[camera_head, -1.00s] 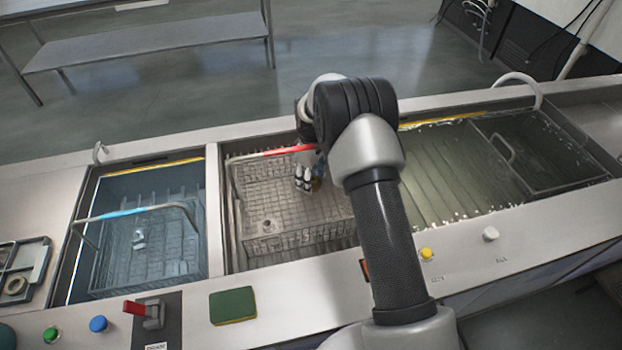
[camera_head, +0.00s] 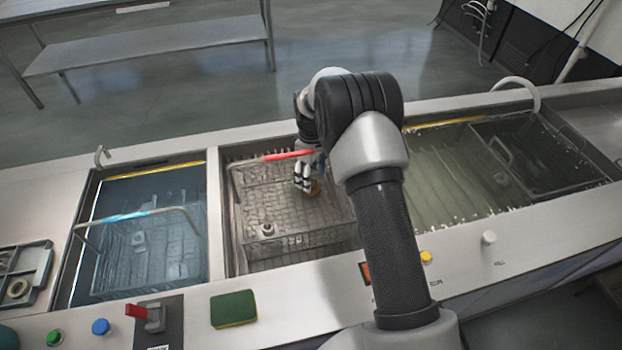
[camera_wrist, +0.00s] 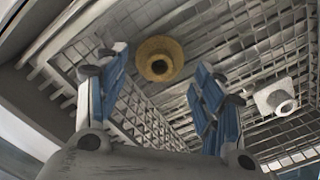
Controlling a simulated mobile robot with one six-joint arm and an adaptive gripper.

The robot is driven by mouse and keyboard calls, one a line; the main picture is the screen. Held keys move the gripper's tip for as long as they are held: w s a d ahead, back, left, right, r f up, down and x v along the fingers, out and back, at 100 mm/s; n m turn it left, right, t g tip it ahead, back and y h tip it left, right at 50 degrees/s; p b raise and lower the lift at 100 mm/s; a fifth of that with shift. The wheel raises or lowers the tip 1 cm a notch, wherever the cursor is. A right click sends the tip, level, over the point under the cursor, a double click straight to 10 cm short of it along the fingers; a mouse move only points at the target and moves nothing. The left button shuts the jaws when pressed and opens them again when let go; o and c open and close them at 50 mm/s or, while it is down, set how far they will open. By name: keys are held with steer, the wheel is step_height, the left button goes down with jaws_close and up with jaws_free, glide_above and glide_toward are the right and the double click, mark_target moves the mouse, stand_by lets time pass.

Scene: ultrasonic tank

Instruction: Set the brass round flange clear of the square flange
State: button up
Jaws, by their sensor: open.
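The brass round flange (camera_wrist: 160,58) shows in the wrist view, upper middle, lying in the wire basket between and beyond my open fingertips. In the head view a bit of the brass flange (camera_head: 315,188) shows beside my fingers. The square flange (camera_wrist: 276,98), grey with a round hole, lies in the same basket at the right of the wrist view, apart from the brass one. It also shows in the head view (camera_head: 266,230) near the basket's front left corner. My gripper (camera_wrist: 162,75) is open and empty; in the head view my gripper (camera_head: 306,180) is over the basket's right part.
The wire basket (camera_head: 290,243) with a red handle (camera_head: 288,155) sits in the middle tank. A blue-handled basket (camera_head: 190,255) with a small part stands in the left tank. The right tank (camera_head: 440,185) holds liquid. Bare basket floor lies between the flanges.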

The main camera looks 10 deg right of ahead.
step_height(320, 180, up, 9)
steer(key=p, duration=0.2)
steer(key=shift+f, duration=0.15)
stand_by(0.3)
